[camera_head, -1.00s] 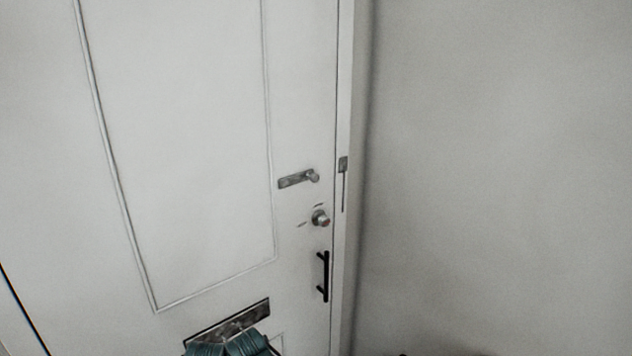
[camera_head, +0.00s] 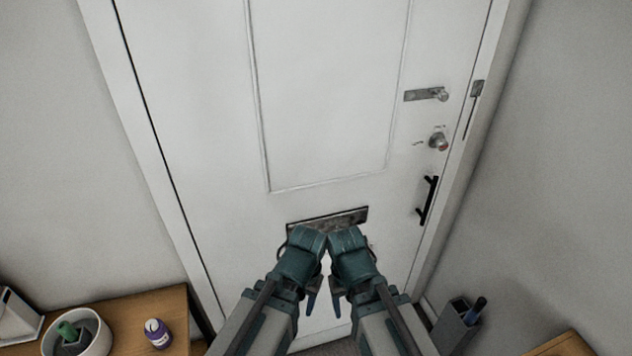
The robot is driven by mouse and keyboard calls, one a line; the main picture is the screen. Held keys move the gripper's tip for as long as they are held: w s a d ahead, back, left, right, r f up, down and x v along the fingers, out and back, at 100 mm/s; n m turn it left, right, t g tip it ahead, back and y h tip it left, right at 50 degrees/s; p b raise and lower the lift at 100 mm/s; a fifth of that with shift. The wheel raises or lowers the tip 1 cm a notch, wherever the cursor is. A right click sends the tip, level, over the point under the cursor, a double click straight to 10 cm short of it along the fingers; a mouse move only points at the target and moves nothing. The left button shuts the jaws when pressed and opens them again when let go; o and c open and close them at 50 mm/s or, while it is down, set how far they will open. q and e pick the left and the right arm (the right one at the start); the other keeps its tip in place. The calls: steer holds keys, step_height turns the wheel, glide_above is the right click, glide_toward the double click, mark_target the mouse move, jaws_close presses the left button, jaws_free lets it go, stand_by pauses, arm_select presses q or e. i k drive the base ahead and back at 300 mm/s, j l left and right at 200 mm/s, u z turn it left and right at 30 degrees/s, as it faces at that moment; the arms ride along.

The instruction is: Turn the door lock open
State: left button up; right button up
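The white door (camera_head: 330,90) fills the middle of the head view. The door lock, a round silver knob with a reddish spot (camera_head: 438,142), sits near the door's right edge, with small dark marks around it. My two arms come in from the bottom, close together, left and below the lock.
A silver latch (camera_head: 426,94) is above the lock and a black pull handle (camera_head: 427,201) below it. A letter slot (camera_head: 328,219) lies behind my arms. A wooden table (camera_head: 135,318) holds a white bowl (camera_head: 98,338) and purple bottle (camera_head: 157,334). A grey holder (camera_head: 456,325) stands lower right.

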mark_target(441, 144)
steer(key=l+z, duration=0.1)
steer(key=z, duration=1.5)
steer(key=i+l, duration=0.15)
steer(key=i, duration=0.15)
